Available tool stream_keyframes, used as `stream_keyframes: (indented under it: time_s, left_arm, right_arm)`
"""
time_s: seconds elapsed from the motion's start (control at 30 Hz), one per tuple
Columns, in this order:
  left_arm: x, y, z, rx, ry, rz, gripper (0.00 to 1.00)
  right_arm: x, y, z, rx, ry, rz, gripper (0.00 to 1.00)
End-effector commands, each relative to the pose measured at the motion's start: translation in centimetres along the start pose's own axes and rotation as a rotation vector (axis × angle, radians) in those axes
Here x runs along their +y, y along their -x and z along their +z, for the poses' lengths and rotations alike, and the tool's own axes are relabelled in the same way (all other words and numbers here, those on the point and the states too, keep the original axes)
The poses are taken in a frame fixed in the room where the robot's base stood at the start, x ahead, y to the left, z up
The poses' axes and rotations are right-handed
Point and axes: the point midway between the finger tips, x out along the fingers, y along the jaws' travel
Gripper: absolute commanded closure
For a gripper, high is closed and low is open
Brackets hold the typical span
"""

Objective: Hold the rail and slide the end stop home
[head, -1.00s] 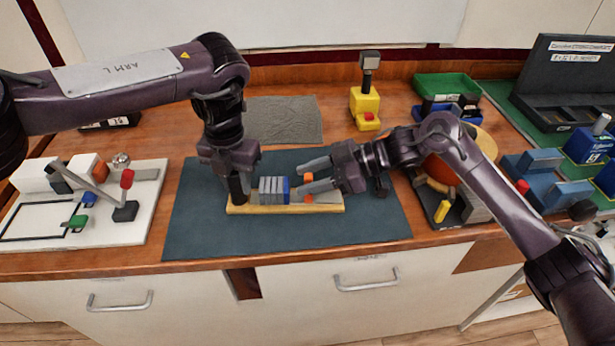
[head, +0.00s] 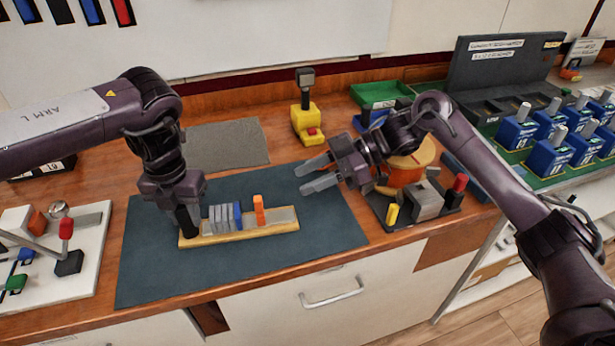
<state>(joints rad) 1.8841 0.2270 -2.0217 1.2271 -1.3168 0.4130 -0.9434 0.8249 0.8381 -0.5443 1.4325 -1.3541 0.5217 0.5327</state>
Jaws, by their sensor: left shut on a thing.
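A light wooden rail base (head: 215,239) with a grey strip on top lies on the dark blue mat (head: 150,270). Several grey breakers (head: 219,218) and a blue one (head: 238,214) stand side by side on it. The orange end stop (head: 259,210) stands upright on the rail, right of the blue breaker, with a small gap between them. My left gripper (head: 188,222) is shut on the rail's left end, its fingertips partly hidden. My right gripper (head: 310,176) is open and empty, above and right of the end stop, apart from it.
A white board with levers (head: 85,275) lies at the left. A yellow device (head: 307,122), a green tray (head: 380,93) and a dark tray with a grey block (head: 427,203) stand behind and right. Blue switch units (head: 518,133) fill the far right. The mat right of the rail is clear.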

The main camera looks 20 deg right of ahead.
Motion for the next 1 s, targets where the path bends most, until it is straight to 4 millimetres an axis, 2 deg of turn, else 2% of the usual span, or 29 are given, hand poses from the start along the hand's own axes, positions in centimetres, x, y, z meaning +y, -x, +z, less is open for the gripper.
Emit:
stream_keyframes:
  time_s: [0.03, 0.17, 0.27, 0.3, 0.7, 0.83, 1.0]
  left_arm:
    - [0.0, 0.1, 0.1, -0.002, 0.000, -0.001, 1.00]
    - [0.0, 0.1, 0.1, -0.002, 0.000, -0.001, 1.00]
    - [0.0, 0.1, 0.1, -0.002, 0.000, -0.001, 1.00]
    - [0.0, 0.1, 0.1, -0.002, 0.000, -0.001, 1.00]
    - [0.0, 0.1, 0.1, -0.002, 0.000, -0.001, 1.00]
    - [0.0, 0.1, 0.1, -0.002, 0.000, -0.001, 1.00]
    - [0.0, 0.1, 0.1, -0.002, 0.000, -0.001, 1.00]
  right_arm:
    - [0.0, 0.0, 0.0, 0.000, -0.005, 0.000, 0.69]
    - [0.0, 0.1, 0.2, 0.004, -0.082, 0.000, 0.86]
    - [0.0, 0.3, 0.4, 0.012, -0.227, -0.002, 0.99]
    - [0.0, 0.4, 0.5, 0.016, -0.305, -0.004, 1.00]
    - [0.1, 1.7, 1.8, 0.058, -1.195, -0.041, 1.00]
    - [0.0, 2.0, 2.1, 0.065, -1.398, -0.055, 1.00]
    - [0.0, 2.1, 2.3, 0.068, -1.541, -0.068, 1.00]
